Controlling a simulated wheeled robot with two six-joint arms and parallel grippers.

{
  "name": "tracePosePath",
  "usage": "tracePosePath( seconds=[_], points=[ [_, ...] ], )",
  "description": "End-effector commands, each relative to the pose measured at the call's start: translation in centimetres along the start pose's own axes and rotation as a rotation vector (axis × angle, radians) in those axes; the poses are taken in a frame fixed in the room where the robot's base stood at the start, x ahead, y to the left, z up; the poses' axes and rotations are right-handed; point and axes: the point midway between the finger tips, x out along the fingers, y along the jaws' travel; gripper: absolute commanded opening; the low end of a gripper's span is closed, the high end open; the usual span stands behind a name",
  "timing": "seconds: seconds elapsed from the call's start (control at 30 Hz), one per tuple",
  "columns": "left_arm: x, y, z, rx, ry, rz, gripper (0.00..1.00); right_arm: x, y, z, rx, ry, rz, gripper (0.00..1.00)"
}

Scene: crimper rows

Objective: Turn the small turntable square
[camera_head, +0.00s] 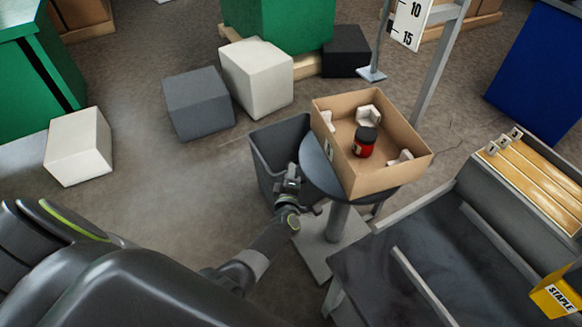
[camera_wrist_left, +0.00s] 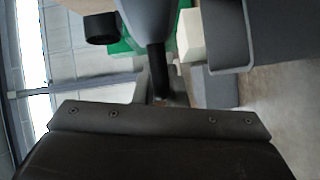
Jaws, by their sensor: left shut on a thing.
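The small turntable (camera_head: 318,170) is a dark grey round plate on a grey post with a square foot. An open cardboard box (camera_head: 370,183) sits on it, its walls slanting across the head view. Inside are a red jar with a black lid (camera_head: 364,143) and white corner pieces (camera_head: 368,114). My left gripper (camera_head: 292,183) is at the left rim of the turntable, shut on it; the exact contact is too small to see. In the left wrist view the dark gripper body (camera_wrist_left: 160,118) fills the lower part, and the fingertips cannot be made out clearly. My right gripper is not in view.
A grey open bin (camera_head: 275,142) stands close behind my left gripper. A dark bench (camera_head: 385,275) with rails and a yellow staple box (camera_head: 558,293) is at the lower right. Grey (camera_head: 198,103) and white (camera_head: 256,77) blocks lie on the floor.

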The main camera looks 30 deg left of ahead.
Motion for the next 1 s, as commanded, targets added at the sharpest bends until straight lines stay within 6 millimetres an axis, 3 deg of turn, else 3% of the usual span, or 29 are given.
tracePosePath(
  seconds=[0.4,1.0],
  points=[
    [-2.9,0.2,1.7,-0.012,0.143,-0.029,0.00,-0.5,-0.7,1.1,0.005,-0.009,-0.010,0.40],
    [-3.7,0.2,2.1,-0.013,0.190,-0.039,0.00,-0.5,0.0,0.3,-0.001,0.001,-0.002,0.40]
  ],
)
